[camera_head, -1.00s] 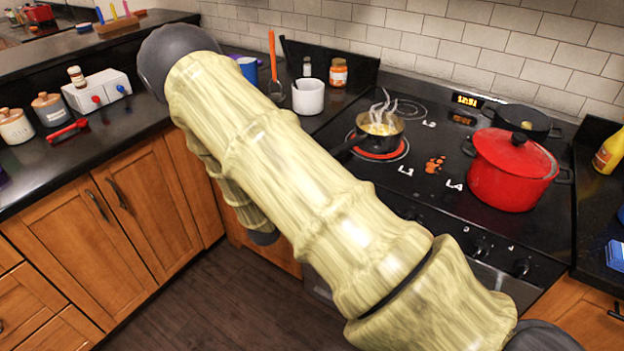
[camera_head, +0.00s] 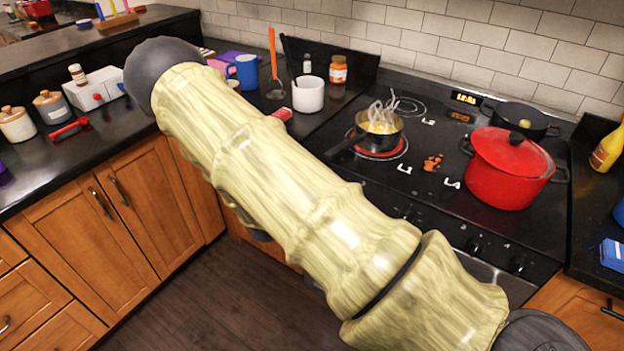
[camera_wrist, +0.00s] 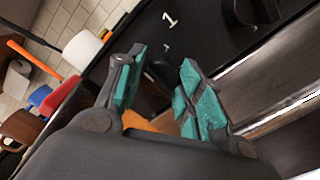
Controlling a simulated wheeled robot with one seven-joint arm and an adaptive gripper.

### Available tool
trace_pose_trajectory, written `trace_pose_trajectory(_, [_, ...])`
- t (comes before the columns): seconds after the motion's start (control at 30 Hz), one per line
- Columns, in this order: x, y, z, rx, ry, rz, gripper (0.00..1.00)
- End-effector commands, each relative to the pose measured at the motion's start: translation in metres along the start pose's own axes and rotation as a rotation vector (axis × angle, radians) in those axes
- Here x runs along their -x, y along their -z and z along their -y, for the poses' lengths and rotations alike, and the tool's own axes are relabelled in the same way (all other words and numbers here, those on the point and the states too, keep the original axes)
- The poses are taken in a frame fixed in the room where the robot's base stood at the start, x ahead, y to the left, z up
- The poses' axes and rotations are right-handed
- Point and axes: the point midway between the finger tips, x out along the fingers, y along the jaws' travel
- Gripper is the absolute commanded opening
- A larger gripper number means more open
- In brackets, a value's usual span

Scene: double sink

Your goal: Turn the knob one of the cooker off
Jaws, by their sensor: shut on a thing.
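My gripper (camera_wrist: 158,90) shows in the wrist view, its teal-padded fingers shut on a dark knob (camera_wrist: 154,96) at the cooker front. The knob is mostly hidden between the fingers. A white "1" is printed on the black panel above it. In the head view my arm hides the gripper and this knob. Other front knobs (camera_head: 517,264) show to the right of my arm.
A red pot (camera_head: 505,180) and a black pan (camera_head: 522,117) stand on the cooker's right side. A white pot (camera_head: 308,95), a blue mug (camera_head: 246,70) and an orange-handled utensil (camera_head: 273,60) are on the left counter. Another dark knob (camera_wrist: 245,12) is near the gripper.

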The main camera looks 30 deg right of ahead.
Motion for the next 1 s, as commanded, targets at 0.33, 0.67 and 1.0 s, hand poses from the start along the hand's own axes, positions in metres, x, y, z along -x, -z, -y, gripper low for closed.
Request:
trace_pose_trajectory(0.33, [0.0002,0.0009,-0.0006,0.006,-0.001,-0.002,0.13])
trace_pose_trajectory(0.67, [0.0002,0.0005,-0.0004,0.006,-0.001,-0.001,0.59])
trace_pose_trajectory(1.0, [0.0095,0.0010,-0.0007,0.006,-0.001,-0.003,0.59])
